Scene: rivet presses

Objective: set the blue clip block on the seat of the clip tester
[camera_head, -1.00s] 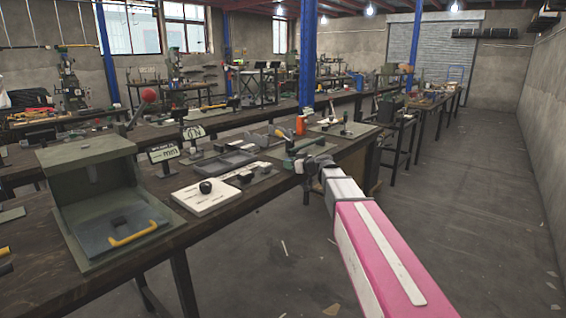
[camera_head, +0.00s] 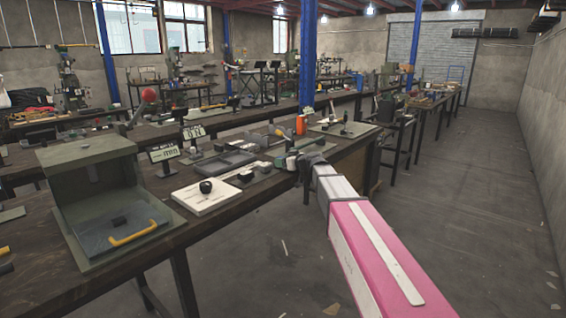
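My gripper (camera_head: 299,168) is at the end of my pink and white arm, over the front edge of the long dark bench. It is small and dark here, and its fingers cannot be told apart. I cannot make out a blue clip block; it may be hidden by the gripper or too small to see. I cannot tell for sure which bench device is the clip tester. A white plate with a black knob (camera_head: 206,196) lies left of the gripper, and two small display units stand behind it, one of them a display on a stand (camera_head: 164,154).
A green open-fronted box (camera_head: 92,170) with a yellow handle (camera_head: 132,232) stands at the bench's left end. A grey tray (camera_head: 226,163) lies behind the white plate. An orange cylinder (camera_head: 300,125) and a blue post (camera_head: 308,55) are farther back.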

